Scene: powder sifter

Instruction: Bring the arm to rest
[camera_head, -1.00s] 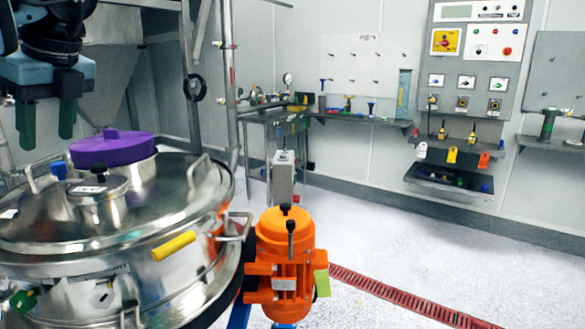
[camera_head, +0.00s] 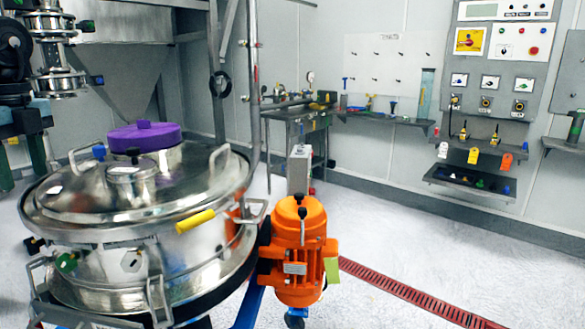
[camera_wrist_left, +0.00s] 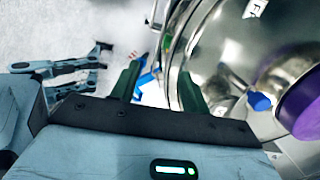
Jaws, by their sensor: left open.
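My left gripper (camera_head: 24,172) is at the left edge of the head view, beside the sifter's rim, with its dark green fingers pointing down. In the left wrist view its fingers (camera_wrist_left: 160,72) stand apart with nothing between them. The steel sifter (camera_head: 100,205) stands at the lower left with its purple cap (camera_head: 145,137) on the lid. In the wrist view the sifter's steel body (camera_wrist_left: 215,55) shows close to the right finger, and the purple cap (camera_wrist_left: 305,100) at the right edge. My right gripper is not recognisable in either view.
An orange motor (camera_head: 297,250) is attached at the sifter's right side. A steel side table (camera_head: 300,118) stands by the wall, and a control panel (camera_head: 495,70) hangs at the right. A red floor drain (camera_head: 420,297) crosses the open pale floor.

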